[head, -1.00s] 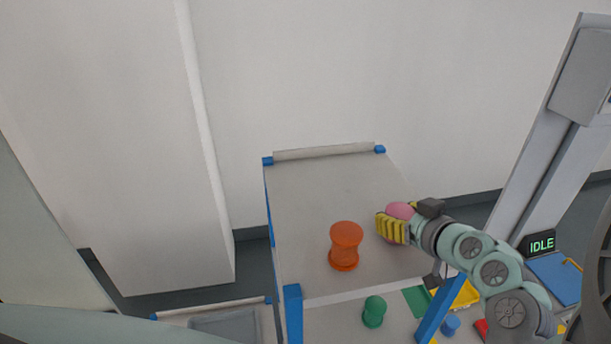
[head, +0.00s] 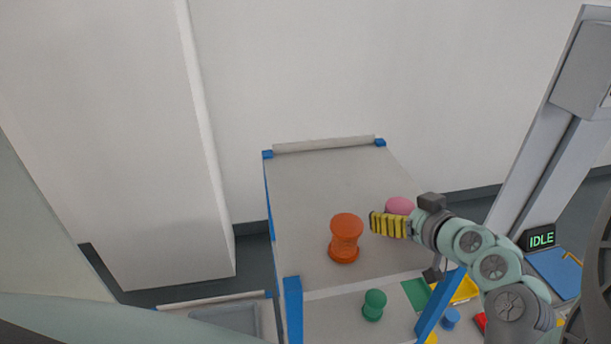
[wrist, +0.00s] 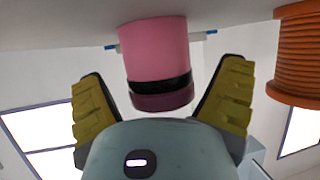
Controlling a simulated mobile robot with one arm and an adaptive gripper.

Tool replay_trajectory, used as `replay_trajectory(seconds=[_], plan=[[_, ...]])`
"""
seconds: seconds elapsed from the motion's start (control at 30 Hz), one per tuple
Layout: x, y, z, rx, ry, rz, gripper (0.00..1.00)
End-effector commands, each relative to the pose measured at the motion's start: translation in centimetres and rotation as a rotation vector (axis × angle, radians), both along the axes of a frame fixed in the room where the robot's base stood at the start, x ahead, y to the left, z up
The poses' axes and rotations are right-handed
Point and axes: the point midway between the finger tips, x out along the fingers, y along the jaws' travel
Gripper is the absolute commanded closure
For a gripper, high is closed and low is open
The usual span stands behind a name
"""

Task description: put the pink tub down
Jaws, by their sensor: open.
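The pink tub (head: 399,205) stands on the grey table top (head: 320,190), right of its middle and partly hidden behind my fingers in the head view. My gripper (head: 373,224) is open, with its yellow ribbed fingers in front of the tub. In the wrist view, which appears upside down, the tub (wrist: 155,55) shows a black band and a dark purple end facing me. Its other end meets the table surface. The two fingers of my gripper (wrist: 163,72) are spread to either side of it, with visible gaps.
An orange spool (head: 346,238) stands on the table just left of my fingers; it also shows in the wrist view (wrist: 300,50). A green spool (head: 374,305) is on a lower surface in front. The table's back and left are clear.

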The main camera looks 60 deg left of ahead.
Motion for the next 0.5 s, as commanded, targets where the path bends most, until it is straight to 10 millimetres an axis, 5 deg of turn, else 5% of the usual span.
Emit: replay_trajectory(seconds=[0.23,0.5], plan=[[-0.1,0.0,0.7,-0.001,0.002,0.001,0.08],[-0.5,-3.2,1.4,0.002,-0.001,-0.009,0.08]])
